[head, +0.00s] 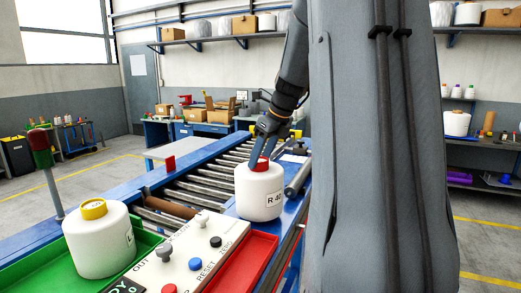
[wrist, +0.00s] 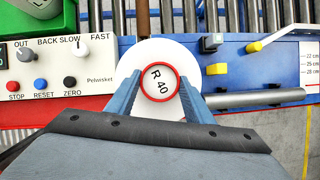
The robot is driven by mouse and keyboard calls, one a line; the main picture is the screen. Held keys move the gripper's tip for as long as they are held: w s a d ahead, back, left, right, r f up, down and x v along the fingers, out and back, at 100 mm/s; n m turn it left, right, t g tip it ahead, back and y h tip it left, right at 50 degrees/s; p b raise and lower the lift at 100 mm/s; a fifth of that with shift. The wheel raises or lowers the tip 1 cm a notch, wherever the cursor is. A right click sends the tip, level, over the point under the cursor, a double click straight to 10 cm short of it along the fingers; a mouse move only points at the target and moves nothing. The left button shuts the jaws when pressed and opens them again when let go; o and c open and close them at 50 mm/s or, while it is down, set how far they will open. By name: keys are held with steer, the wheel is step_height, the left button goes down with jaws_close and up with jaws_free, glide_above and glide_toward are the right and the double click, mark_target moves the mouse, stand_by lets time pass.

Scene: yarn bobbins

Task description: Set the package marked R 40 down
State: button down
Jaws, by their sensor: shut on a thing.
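The package marked R 40 (head: 259,190) is a white, upright bobbin with a red ring at its top and a label on its side. My gripper (head: 264,152) comes down from above, and its blue fingers are shut on the top of the package. In the wrist view the white package (wrist: 158,50) shows from above, with R 40 inside the red ring. The fingers of my gripper (wrist: 159,88) lie on either side of the ring. The package is over the blue conveyor frame; I cannot tell whether its base touches anything.
A white package with a yellow ring (head: 97,238) stands in a green tray (head: 142,243) at the front left. A control panel with knobs (head: 180,255) and a red tray (head: 247,263) lie in front of the held package. Conveyor rollers (head: 205,180) run behind.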

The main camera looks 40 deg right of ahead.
steer(key=shift+f, duration=1.2)
steer(key=c, duration=0.9)
jaws_free()
steer(key=shift+f, duration=0.1)
steer(key=b+v, duration=0.2)
steer(key=v, duration=1)
steer(key=shift+a, duration=0.1)
